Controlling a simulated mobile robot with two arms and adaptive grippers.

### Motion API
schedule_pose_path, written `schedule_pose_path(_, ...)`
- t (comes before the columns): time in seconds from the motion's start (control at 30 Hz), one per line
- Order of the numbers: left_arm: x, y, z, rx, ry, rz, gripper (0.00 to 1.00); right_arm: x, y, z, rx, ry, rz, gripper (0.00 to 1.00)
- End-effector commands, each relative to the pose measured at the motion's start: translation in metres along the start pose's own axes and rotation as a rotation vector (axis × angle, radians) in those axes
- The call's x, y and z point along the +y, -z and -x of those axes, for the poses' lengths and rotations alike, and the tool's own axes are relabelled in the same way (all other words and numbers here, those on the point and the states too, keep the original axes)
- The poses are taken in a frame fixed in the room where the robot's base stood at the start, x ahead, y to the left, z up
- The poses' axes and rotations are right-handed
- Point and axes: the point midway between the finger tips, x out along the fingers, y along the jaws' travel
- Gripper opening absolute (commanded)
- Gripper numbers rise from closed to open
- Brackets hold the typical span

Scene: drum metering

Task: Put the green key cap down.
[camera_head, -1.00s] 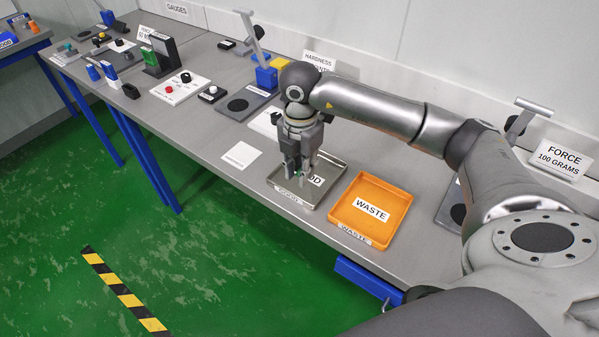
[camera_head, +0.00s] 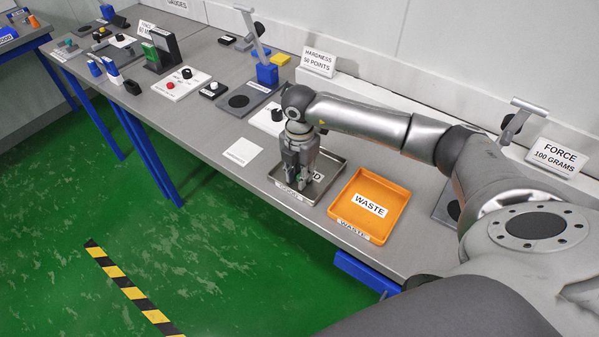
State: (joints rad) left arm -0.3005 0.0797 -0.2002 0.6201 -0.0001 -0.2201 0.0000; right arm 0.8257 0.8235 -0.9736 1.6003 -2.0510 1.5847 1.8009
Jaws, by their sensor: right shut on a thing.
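My right gripper (camera_head: 297,184) points down into the grey metal tray labelled GOOD (camera_head: 336,172). Its fingers are shut on the green key cap (camera_head: 299,181), of which only a small green bit shows between the fingertips. The fingertips are low inside the tray, near its front left part; whether the cap touches the tray floor I cannot tell. The gripper covers part of the tray's inner label. My left gripper is not in view.
An orange WASTE tray (camera_head: 346,205) stands just right of the metal tray. A white square card (camera_head: 243,152) lies to its left. Behind the gripper is a white block with a dark knob (camera_head: 268,122). Stands with levers are along the back wall.

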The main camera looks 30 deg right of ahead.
Motion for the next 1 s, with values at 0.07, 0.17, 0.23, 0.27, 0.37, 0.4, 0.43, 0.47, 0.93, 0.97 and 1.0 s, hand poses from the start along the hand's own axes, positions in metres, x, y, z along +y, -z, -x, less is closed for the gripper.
schedule_pose_path(0.07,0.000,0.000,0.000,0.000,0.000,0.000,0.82,0.000,0.000,-0.001,0.000,0.000,0.000,0.30)
schedule_pose_path(0.17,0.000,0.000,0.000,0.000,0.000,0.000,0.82,0.000,0.000,-0.001,0.000,0.000,0.000,0.43)
schedule_pose_path(0.23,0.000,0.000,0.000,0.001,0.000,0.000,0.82,0.000,0.000,-0.001,0.000,0.000,0.000,0.44)
schedule_pose_path(0.27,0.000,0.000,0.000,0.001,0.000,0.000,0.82,0.000,0.000,-0.001,0.000,0.000,0.000,0.44)
schedule_pose_path(0.37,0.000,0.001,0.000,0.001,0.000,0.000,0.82,0.000,0.000,-0.001,0.000,0.000,0.000,0.44)
schedule_pose_path(0.4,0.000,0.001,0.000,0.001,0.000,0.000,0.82,0.000,0.000,-0.001,0.000,0.000,0.000,0.44)
schedule_pose_path(0.43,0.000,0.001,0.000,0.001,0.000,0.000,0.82,0.000,0.000,0.000,0.000,0.000,0.000,0.44)
schedule_pose_path(0.47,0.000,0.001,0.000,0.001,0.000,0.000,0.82,0.000,0.000,0.000,0.000,0.000,0.000,0.44)
schedule_pose_path(0.93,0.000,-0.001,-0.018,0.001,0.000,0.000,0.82,0.001,0.000,0.072,-0.002,-0.006,0.001,0.44)
schedule_pose_path(0.97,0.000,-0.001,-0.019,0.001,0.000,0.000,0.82,0.001,-0.001,0.078,-0.002,-0.005,0.001,0.44)
schedule_pose_path(1.0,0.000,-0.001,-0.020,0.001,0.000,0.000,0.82,0.001,0.000,0.086,-0.001,-0.005,0.000,0.44)
